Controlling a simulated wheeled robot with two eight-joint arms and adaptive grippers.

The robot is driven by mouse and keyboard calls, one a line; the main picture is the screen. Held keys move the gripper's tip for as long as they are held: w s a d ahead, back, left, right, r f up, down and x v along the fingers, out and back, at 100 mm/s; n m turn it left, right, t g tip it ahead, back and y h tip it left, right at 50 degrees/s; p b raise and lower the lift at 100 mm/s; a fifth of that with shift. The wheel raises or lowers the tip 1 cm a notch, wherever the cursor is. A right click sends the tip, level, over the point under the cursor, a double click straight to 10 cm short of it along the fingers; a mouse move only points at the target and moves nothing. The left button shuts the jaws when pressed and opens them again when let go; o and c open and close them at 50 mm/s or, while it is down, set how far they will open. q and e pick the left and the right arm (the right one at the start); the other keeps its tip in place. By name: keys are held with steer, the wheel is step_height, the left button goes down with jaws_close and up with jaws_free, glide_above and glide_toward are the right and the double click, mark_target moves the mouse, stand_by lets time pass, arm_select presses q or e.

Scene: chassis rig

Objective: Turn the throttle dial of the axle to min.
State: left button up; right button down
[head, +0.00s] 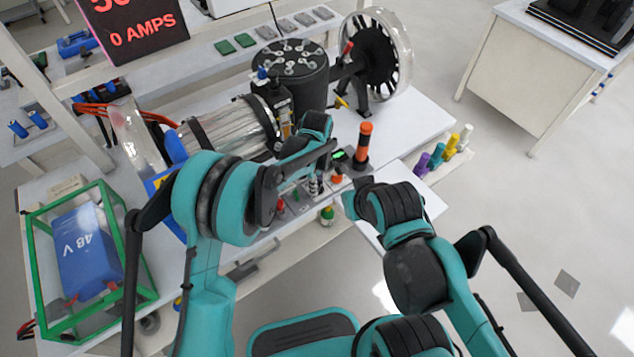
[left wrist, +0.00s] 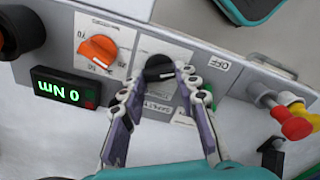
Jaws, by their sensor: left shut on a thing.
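In the left wrist view, a black dial (left wrist: 158,68) sits on the grey control panel (left wrist: 230,75). My left gripper (left wrist: 158,84) has one finger on each side of it and is shut on it. An orange dial (left wrist: 98,48) with a number scale is beside it to the left. The label by the black dial is partly covered and I cannot read "throttle" on either dial. In the head view, my left gripper (head: 318,178) is over the panel at the bench's front edge. My right gripper (head: 358,192) is just right of the panel; its fingers are not clear.
A green display (left wrist: 63,92) reads 0 Nm, upside down. Red and yellow knobs (left wrist: 295,120) stick out at the panel's right. In the head view, an orange-topped black post (head: 363,145) stands close by. The motor rig (head: 290,75) is behind; open floor lies right.

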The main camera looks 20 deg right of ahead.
arm_select(q)
steer(key=o, duration=1.2)
steer(key=shift+c, duration=0.2)
step_height(320, 180, up, 12)
steer(key=shift+f, duration=0.1)
